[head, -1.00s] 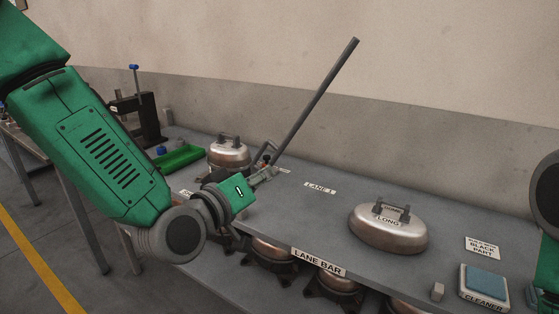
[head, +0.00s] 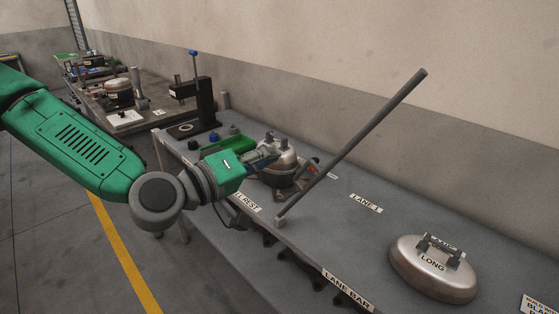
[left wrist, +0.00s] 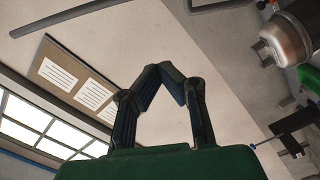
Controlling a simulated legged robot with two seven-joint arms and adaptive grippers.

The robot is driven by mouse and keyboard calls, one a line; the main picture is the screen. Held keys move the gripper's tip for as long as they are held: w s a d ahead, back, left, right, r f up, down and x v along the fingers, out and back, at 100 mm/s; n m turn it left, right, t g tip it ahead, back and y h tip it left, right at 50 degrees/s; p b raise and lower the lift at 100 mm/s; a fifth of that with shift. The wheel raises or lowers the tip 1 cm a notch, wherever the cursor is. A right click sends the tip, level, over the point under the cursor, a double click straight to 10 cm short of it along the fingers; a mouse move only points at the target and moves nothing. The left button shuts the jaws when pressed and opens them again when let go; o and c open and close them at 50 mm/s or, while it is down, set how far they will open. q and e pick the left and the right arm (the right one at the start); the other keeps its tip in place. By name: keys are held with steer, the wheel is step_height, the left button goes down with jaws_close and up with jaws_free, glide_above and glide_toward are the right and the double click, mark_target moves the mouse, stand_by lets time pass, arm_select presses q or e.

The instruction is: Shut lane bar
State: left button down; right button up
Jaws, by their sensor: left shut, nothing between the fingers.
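The lane bar (head: 352,145) is a long grey rod. It stands up at a slant from a small block at the bench's front edge, its free end high to the right. The LANE BAR label (head: 347,289) is on the front edge. My left gripper (head: 273,153) is shut and empty, left of the bar and in front of a steel pot (head: 281,178), which it partly hides. I cannot tell whether it touches the pot. The shut fingers (left wrist: 164,72) also show in the left wrist view. My right gripper is not in view.
A LONG steel lid with a handle (head: 433,270) sits on the bench at right. A green tray (head: 229,144) and a black stand with a blue knob (head: 192,105) are behind my gripper. The bench around the LANE 1 label (head: 366,203) is clear.

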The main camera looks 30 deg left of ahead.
arm_select(q)
steer(key=w+d+f+b, duration=0.2)
steer(key=w+d+b, duration=0.2)
steer(key=w+d, duration=0.4)
steer(key=shift+d, duration=0.3)
steer(key=shift+a, duration=0.1)
